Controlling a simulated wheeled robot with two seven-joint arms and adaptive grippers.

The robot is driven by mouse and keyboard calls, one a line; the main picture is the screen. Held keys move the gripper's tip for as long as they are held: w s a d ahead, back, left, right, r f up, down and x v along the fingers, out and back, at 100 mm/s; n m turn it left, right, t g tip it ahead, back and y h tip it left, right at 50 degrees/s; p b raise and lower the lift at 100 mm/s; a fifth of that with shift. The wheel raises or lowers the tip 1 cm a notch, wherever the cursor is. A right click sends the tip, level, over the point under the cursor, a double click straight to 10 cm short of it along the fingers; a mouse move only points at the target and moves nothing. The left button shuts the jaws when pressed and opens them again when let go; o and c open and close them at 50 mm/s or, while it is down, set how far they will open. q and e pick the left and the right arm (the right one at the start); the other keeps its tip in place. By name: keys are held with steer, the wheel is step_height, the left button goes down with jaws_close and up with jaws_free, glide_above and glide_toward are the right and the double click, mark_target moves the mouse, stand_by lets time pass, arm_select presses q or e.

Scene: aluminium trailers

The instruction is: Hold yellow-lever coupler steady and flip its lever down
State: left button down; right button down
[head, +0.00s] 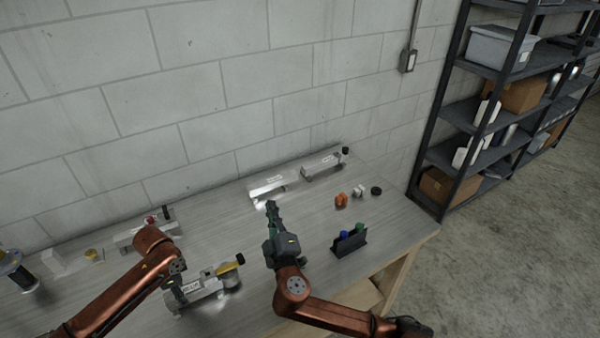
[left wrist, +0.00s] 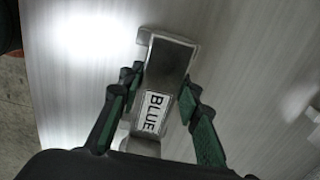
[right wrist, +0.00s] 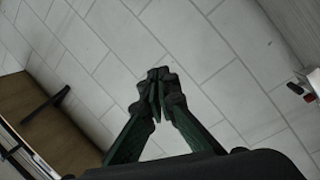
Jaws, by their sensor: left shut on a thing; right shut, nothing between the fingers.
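The coupler (head: 207,289) with the yellow lever (head: 229,267) lies on the near part of the table. Its lever looks raised at a slant, with a dark end. In the left wrist view the coupler body (left wrist: 168,62) bears a label reading BLUE. My left gripper (left wrist: 160,85) is shut on this body, one finger along each side; in the head view it is mostly hidden by my forearm. My right gripper (head: 271,206) is shut and empty, to the right of and beyond the coupler.
A coupler with a red part (head: 147,230) lies behind my left arm. Two pale couplers (head: 276,187) (head: 324,164) lie along the wall. Small orange pieces (head: 341,200), a black ring (head: 376,191) and a dark holder (head: 350,243) stand right. Shelves (head: 490,75) stand beyond the table.

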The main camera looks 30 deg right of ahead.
steer(key=d+r+n+t, duration=0.1)
steer(key=d+r, duration=0.3)
steer(key=d, duration=0.2)
steer(key=w+d+r+n+t, duration=0.1)
steer(key=d+r+n, duration=0.1)
steer(key=d+r, duration=0.2)
steer(key=shift+d, duration=1.25)
steer(key=shift+r, duration=0.1)
arm_select(q)
steer(key=c, duration=1.3)
jaws_free()
steer(key=shift+r, duration=0.1)
